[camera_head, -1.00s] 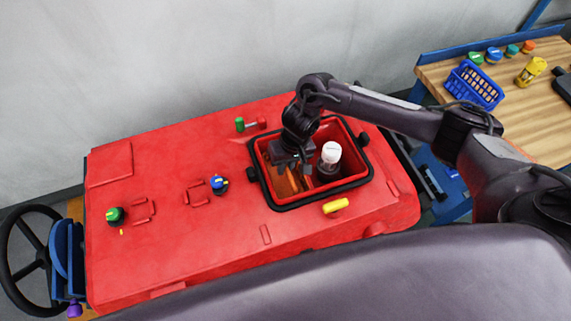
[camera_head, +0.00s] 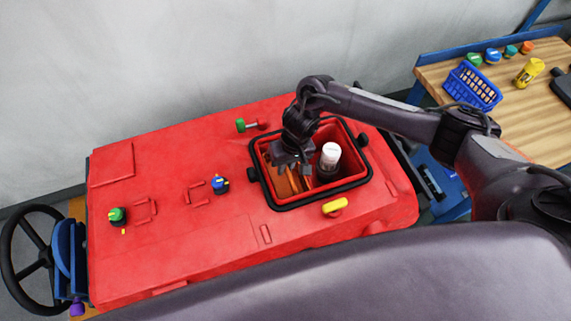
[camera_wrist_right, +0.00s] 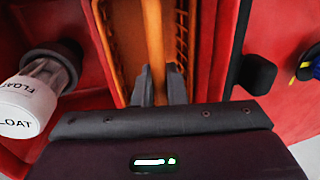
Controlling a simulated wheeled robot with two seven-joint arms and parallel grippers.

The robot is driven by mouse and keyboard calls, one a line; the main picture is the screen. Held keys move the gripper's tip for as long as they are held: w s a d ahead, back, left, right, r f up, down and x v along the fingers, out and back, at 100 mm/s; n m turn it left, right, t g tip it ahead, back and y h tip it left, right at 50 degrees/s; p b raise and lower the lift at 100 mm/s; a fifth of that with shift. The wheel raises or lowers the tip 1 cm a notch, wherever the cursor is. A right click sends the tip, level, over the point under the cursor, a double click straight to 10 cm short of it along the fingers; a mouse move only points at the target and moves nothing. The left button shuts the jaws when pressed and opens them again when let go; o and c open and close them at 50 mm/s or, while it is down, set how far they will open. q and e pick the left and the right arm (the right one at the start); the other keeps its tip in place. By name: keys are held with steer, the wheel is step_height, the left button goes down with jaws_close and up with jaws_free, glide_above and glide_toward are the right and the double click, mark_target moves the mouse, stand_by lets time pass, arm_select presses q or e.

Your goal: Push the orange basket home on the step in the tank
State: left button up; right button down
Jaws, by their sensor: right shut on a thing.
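The orange basket (camera_wrist_right: 127,45) sits low inside the red tank's opening, on its left side; in the head view the basket (camera_head: 285,184) is partly hidden by my right gripper. My right gripper (camera_wrist_right: 160,80) reaches down into the opening and is shut on the basket's orange middle bar. In the head view the right gripper (camera_head: 290,160) covers the upper part of the basket. The tank opening (camera_head: 322,196) has a black rim. I cannot tell whether the basket touches the step. My left gripper is not in view.
A white-capped float (camera_head: 330,157) stands in the tank right of the basket, close to my gripper; it also shows in the wrist view (camera_wrist_right: 30,95). A yellow handle (camera_head: 335,205) lies in front of the rim. A workbench (camera_head: 440,75) with a blue basket (camera_head: 473,88) is at right.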

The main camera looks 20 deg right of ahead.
steer(key=c, duration=0.9)
jaws_free()
steer(key=shift+d+r+p, duration=0.25)
steer(key=shift+r+p, duration=0.85)
steer(key=shift+p, duration=0.3)
steer(key=shift+d+r+p, duration=0.2)
steer(key=shift+r+p, duration=0.9)
steer(key=shift+p, duration=0.25)
step_height(320, 180, up, 5)
steer(key=p, duration=0.6)
